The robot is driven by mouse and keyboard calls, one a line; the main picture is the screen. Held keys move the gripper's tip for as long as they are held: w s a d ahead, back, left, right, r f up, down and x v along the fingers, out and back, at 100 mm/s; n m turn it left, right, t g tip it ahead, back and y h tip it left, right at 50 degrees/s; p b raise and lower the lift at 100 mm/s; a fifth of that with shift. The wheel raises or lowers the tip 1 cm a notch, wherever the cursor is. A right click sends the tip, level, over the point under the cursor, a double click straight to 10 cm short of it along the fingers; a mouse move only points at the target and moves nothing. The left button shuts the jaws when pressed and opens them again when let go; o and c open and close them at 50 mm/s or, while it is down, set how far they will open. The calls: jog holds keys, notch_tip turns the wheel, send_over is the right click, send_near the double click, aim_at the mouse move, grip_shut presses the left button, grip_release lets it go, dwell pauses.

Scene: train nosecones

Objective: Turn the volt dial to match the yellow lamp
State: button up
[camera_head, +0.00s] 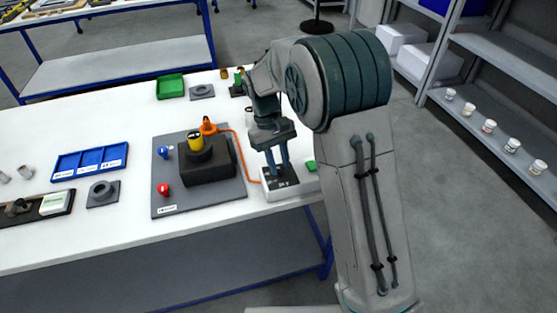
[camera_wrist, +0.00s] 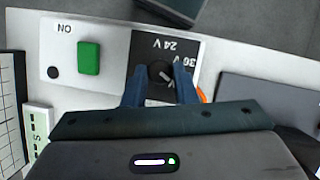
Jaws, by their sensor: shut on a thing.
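The volt dial (camera_wrist: 159,72) is a round black knob on a black plate in the wrist view. A pale mark shows on it, but I cannot tell exactly which label it points to. The printed labels, "24 V" and another that looks like "30 V", appear upside down. My gripper (camera_head: 278,168) points down at the control box (camera_head: 291,190), with its blue fingers shut on the dial from both sides. A yellow cylindrical piece (camera_head: 195,138), perhaps the yellow lamp, sits on a black block (camera_head: 207,168). I cannot tell whether it is lit.
A green switch (camera_wrist: 88,58) marked "ON" sits beside the dial. An orange cable (camera_head: 242,146) runs from the grey board (camera_head: 215,201) toward the control box. Red (camera_head: 164,189) and blue (camera_head: 165,152) pieces stand on that board. A blue tray (camera_head: 90,161) lies further left.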

dwell(0.3)
jog(key=o, duration=1)
jog(key=v, duration=1.4)
jog(key=shift+s, duration=0.1)
